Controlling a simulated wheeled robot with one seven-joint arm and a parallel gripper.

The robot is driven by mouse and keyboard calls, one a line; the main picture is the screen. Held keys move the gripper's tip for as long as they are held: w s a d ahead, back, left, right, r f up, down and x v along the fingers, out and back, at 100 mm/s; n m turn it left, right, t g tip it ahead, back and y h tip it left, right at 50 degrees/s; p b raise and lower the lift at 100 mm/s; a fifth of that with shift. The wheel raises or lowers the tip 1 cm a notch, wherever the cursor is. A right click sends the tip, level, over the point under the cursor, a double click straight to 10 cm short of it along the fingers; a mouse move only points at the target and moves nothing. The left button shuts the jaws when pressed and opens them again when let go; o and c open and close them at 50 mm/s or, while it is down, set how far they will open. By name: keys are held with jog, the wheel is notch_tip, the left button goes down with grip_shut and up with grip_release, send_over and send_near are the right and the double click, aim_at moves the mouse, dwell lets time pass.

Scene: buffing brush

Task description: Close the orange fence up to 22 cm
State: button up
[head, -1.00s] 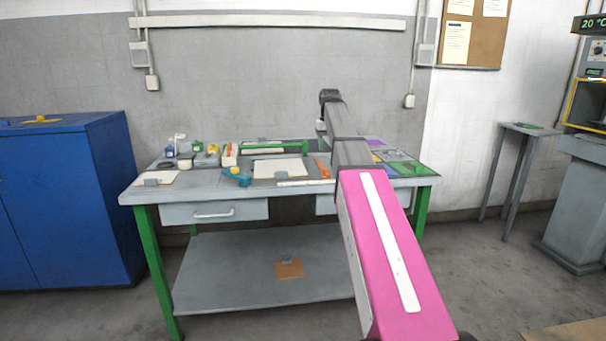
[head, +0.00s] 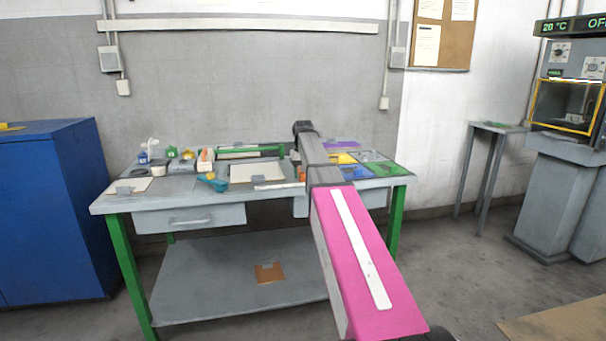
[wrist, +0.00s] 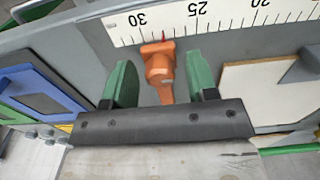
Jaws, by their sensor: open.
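The orange fence (wrist: 160,74) stands beside a white ruler (wrist: 215,22) in the wrist view. Its head touches or nearly touches the ruler's edge, and a red mark on the scale lies between the 30 and 25 figures, nearer 30. My gripper (wrist: 158,62) is open, with one green finger on each side of the fence. I see a gap on both sides. In the head view only a small orange bit of the fence (head: 302,174) shows beside my arm, which hides the rest. The ruler (head: 277,185) lies along the bench front there.
A pale board (wrist: 262,90) with a grey block lies right of the fence in the wrist view. Blue and green panels (wrist: 40,92) lie to the left. On the bench (head: 200,193), a teal tool (head: 212,183) and several small containers stand further left.

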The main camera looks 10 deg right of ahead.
aim_at(288, 182)
grip_shut()
jog(key=a, duration=0.6)
grip_release()
jog(key=shift+r, duration=0.15)
notch_tip(288, 182, up, 11)
jog(key=shift+f, duration=0.2)
dwell(0.4)
